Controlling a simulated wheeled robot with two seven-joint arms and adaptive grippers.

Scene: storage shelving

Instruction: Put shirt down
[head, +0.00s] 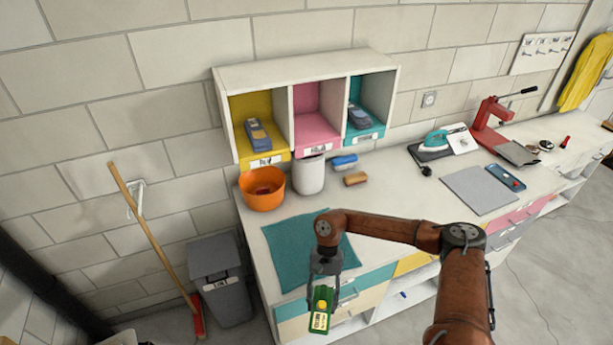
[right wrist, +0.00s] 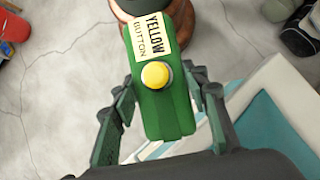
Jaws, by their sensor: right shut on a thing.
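My right gripper (head: 322,284) is shut on a green item (head: 319,318) with a round yellow button and a pale label. The label reads YELLOW BUTTON in the right wrist view, where the green item (right wrist: 160,112) sits between the two fingers. I cannot tell for sure that it is a folded shirt. It hangs in front of the counter's front edge, near a teal mat (head: 290,235) on the counter. A yellow garment (head: 587,72) hangs on the wall at the far right. My left gripper is not in view.
A cubby shelf with yellow (head: 262,155), pink (head: 315,125) and teal (head: 366,125) compartments stands behind. The yellow and teal ones hold bluish-grey items. An orange bucket (head: 262,190), grey pot (head: 308,175), iron (head: 436,141) and red press (head: 490,120) stand on the counter.

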